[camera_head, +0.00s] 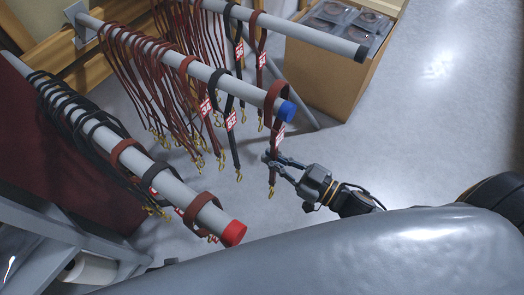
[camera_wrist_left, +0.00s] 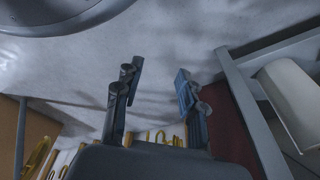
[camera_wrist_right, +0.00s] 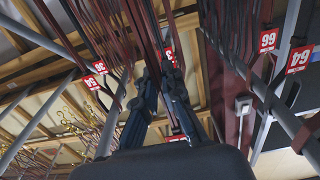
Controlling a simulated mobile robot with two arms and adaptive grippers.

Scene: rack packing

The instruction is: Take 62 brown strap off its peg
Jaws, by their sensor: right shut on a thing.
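A brown strap (camera_head: 278,110) loops over the blue-capped end of the middle peg (camera_head: 235,85) and hangs down to a brass clip. Its red and white tag (camera_head: 279,136) is turned so that I cannot read the number. My right gripper (camera_head: 272,159) is shut on this strap's lower part, below the tag and above the clip. In the right wrist view its fingers (camera_wrist_right: 161,72) are close together among hanging straps. My left gripper (camera_wrist_left: 158,75) is open and empty in the left wrist view; it is not seen in the head view.
Several dark red and black straps hang farther back on the middle peg. A red-capped peg (camera_head: 232,233) carries black and brown straps in front; another grey peg (camera_head: 300,34) runs behind. A cardboard box (camera_head: 312,83) stands at the back. The floor at right is clear.

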